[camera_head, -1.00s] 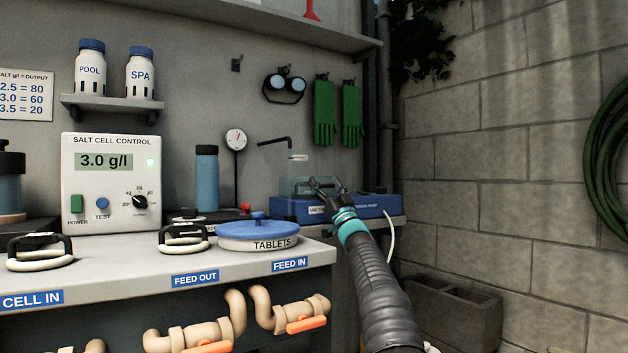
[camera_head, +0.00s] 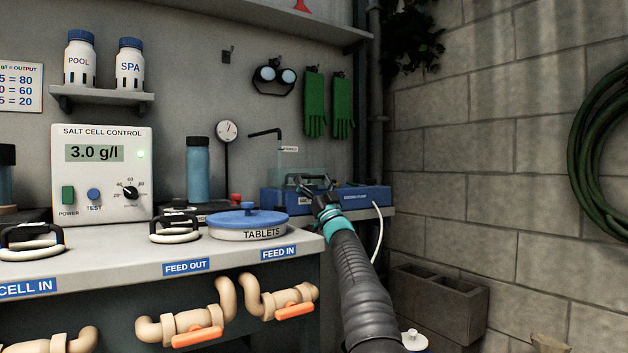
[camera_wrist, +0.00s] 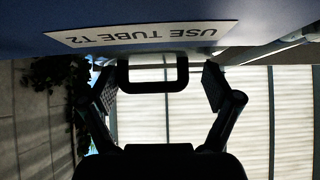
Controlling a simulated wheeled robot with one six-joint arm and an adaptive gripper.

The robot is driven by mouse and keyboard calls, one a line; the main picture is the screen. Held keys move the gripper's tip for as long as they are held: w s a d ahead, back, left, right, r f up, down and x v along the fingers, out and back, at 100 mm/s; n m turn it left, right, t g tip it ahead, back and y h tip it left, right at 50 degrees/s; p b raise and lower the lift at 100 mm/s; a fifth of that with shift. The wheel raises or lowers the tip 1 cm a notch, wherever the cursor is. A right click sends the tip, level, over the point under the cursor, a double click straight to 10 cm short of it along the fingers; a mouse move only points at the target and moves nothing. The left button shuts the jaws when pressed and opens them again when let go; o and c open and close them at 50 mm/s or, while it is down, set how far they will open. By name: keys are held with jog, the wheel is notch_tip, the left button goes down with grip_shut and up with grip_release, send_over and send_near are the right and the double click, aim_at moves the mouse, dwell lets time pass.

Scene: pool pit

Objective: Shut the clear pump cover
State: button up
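The blue dosing pump (camera_head: 362,196) sits on a ledge at the back right of the bench. Its clear cover (camera_head: 290,180) shows faintly as an upright see-through panel over the pump's left part, so it appears raised. My gripper (camera_head: 316,183) is at the pump's front, overlapping the cover's lower right in the head view. In the wrist view my gripper (camera_wrist: 157,78) has its fingers wide apart. A dark rectangular loop (camera_wrist: 152,87) shows between them; I cannot tell whether it touches them. The pump's blue body (camera_wrist: 270,15) and its "USE TUBE T2" label (camera_wrist: 140,34) fill the top.
A blue-lidded tablets tub (camera_head: 248,232) is left of my arm, with a gauge (camera_head: 227,131) behind. A white hose (camera_head: 377,240) hangs at the pump's right.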

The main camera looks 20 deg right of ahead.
jog(key=shift+s+d+r, duration=0.1)
jog(key=shift+d+r, duration=0.1)
jog(key=shift+d, duration=0.05)
jog(key=shift+s+d+f, duration=0.15)
jog(key=shift+s+f, duration=0.2)
jog(key=shift+s, duration=0.05)
jog(key=v, duration=1.1)
dwell(0.3)
